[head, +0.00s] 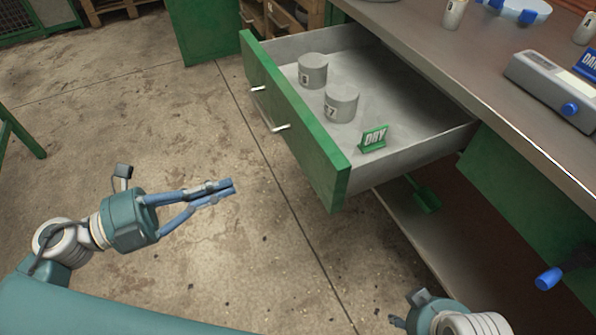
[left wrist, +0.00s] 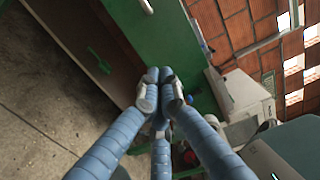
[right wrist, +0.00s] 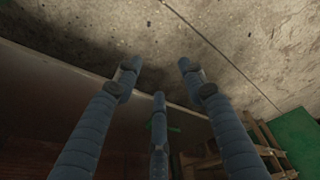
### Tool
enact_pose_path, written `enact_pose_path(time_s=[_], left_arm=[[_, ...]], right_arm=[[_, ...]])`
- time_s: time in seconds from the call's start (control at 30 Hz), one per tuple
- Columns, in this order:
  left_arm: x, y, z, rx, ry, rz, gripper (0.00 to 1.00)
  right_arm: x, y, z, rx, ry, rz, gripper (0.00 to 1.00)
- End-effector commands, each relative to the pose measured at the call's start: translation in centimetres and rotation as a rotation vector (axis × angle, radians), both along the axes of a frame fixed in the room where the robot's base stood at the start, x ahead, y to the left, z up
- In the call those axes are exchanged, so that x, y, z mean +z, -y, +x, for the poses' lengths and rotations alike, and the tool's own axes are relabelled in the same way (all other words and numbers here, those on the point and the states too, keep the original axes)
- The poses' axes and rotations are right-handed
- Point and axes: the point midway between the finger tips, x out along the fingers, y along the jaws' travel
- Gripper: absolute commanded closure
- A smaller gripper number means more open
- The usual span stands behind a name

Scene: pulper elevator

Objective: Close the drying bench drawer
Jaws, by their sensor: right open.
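The drying bench drawer (head: 318,165) is pulled out from under the bench top, with a green front and two light handles (head: 280,127). Inside stand two grey cylinders (head: 341,103) (head: 312,70) and a green "DRY" sign (head: 374,138). My left gripper (head: 230,188) is over the floor, left of the drawer front and apart from it. Its fingertips are together and empty, also in the left wrist view (left wrist: 160,76). My right gripper is open and empty in the right wrist view (right wrist: 157,75); in the head view only its wrist part shows at the bottom edge, fingers mostly hidden.
The bench top (head: 470,60) holds a blue-and-white bowl (head: 515,10), a scale (head: 555,88) and small containers. A lower shelf (head: 440,235) with a green scoop (head: 424,196) lies under the drawer. A blue-handled lever (head: 550,278) sticks out at right. The floor before the drawer is clear.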

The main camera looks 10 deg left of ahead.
Motion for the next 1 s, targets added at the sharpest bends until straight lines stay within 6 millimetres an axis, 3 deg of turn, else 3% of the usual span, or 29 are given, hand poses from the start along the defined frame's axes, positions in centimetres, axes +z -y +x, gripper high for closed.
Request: enact_pose_path(time_s=[0.17,0.43,0.7,1.0], left_arm=[[0.2,1.6,0.9,-0.009,0.008,0.004,1.0],[0.3,6.3,4.1,-0.007,0.01,0.002,1.0],[0.4,10.2,6.8,-0.004,0.007,0.0,1.0],[0.1,11.6,7.7,-0.002,0.002,0.001,1.0]], right_arm=[[0.2,-0.2,0.8,0.002,0.032,0.006,0.59],[0.7,-0.8,2.9,0.009,0.11,0.022,0.59],[0.6,-0.6,2.2,0.007,0.084,0.016,0.59],[0.4,-0.4,1.5,0.005,0.058,0.011,0.59]])
